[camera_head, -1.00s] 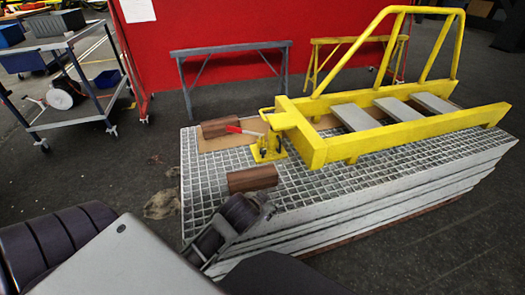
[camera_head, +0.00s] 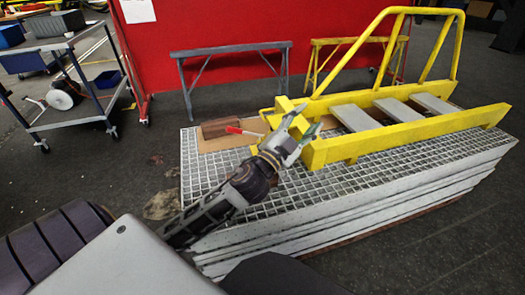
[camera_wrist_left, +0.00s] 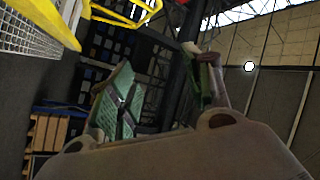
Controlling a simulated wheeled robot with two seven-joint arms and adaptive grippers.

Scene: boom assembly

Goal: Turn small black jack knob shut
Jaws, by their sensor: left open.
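My left gripper (camera_head: 306,122) reaches in over the grating with its fingers spread apart and nothing between them. It is in front of the near end of the yellow boom frame (camera_head: 400,115). The yellow jack's body is hidden behind my gripper and wrist, and its small black knob cannot be seen. The jack's red handle (camera_head: 234,130) shows left of the gripper. In the left wrist view the two fingers (camera_wrist_left: 165,90) are apart and empty, and the view is tilted. The yellow frame (camera_wrist_left: 125,12) is at its top left. My right gripper is not in view.
A grey trestle (camera_head: 235,50) and red wall (camera_head: 215,25) stand behind. A wheeled cart (camera_head: 75,75) is at left. Floor at right is clear.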

